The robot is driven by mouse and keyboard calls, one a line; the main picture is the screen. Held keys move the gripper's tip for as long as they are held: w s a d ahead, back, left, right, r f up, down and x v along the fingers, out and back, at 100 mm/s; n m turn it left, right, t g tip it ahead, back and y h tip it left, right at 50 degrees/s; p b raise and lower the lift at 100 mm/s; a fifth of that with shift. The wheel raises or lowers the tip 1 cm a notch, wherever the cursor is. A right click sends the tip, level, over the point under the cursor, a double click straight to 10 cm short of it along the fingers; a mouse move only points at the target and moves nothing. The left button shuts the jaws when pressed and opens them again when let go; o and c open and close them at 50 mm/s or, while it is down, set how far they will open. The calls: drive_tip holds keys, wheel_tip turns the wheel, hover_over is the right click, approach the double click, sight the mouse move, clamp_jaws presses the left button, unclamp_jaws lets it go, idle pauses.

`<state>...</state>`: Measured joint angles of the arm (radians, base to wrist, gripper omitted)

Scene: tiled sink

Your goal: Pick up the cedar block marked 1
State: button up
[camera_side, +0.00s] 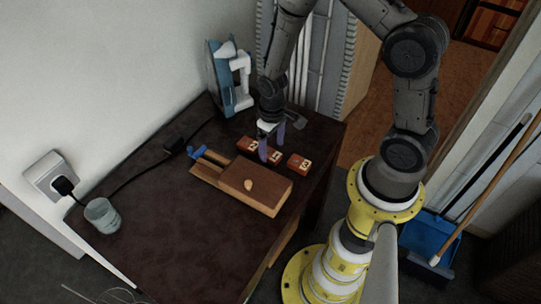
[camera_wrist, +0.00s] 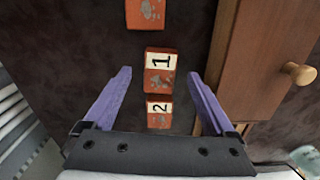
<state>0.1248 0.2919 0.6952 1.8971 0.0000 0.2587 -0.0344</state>
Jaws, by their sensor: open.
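The cedar block marked 1 (camera_wrist: 158,80) is reddish with a white label; it lies on the dark tabletop between the fingertips in the wrist view. In the side view it appears to be the middle block (camera_side: 274,157) of a short row. My gripper (camera_wrist: 159,78) is open and empty, with one purple finger on each side of the row. In the side view my gripper (camera_side: 272,149) points down just over the row; whether the fingertips reach block height is unclear. The block marked 2 (camera_wrist: 159,119) lies close beside block 1, nearer the gripper's palm.
A third reddish block (camera_wrist: 146,13) lies apart beyond block 1, its label out of the wrist view. A wooden box with a round knob (camera_side: 259,178) stands close alongside the row. An iron (camera_side: 222,80) stands behind; a cup (camera_side: 102,216) sits far left. The front-left tabletop is clear.

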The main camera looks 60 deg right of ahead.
wheel_tip(320, 180, down, 2)
drive_tip(key=shift+f, duration=0.1)
clamp_jaws()
idle(0.5)
drive_tip(key=shift+r, duration=0.2)
